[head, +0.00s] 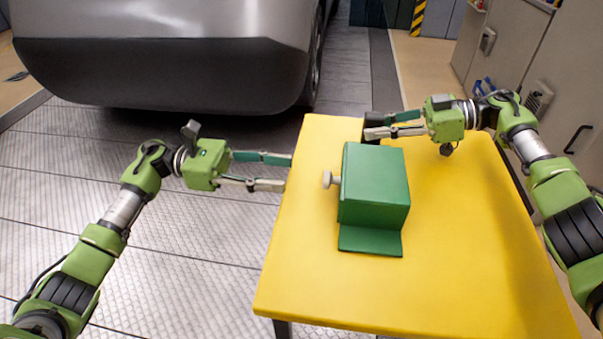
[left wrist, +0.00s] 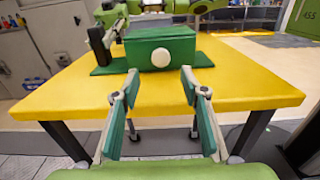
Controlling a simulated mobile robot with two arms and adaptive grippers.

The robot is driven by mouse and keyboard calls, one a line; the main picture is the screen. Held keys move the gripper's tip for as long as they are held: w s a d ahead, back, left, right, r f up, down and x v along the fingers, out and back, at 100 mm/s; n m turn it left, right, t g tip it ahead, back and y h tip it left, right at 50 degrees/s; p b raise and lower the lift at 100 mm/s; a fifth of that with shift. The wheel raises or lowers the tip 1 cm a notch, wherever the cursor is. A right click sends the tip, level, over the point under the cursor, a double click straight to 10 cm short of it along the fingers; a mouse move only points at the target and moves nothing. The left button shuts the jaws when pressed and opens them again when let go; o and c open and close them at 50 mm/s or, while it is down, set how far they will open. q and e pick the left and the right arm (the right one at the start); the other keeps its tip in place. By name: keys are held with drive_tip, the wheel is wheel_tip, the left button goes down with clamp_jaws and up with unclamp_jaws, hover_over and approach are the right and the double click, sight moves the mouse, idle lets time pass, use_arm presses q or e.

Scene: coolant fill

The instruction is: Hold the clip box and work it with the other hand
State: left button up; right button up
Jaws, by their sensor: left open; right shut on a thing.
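The clip box is a green box (head: 375,185) on a flat green base, standing on the yellow table. A pale round knob (head: 329,180) sticks out of its left side and faces the camera in the left wrist view (left wrist: 162,58). A black upright handle (head: 372,124) stands at the box's far end; it shows left of the box in the left wrist view (left wrist: 99,46). My right gripper (head: 378,133) is shut on this handle, its fingertips partly hidden. My left gripper (head: 290,172) is open and empty, left of the knob and apart from it, near the table's left edge.
The yellow table (head: 460,270) is clear in front and to the right of the box. A grey car (head: 170,60) stands behind on the left. Grey cabinets (head: 520,50) stand at the back right. The floor left of the table is free.

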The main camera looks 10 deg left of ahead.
use_arm(q)
drive_tip(key=shift+a, duration=1.6)
use_arm(e)
drive_tip(key=o, duration=1.1)
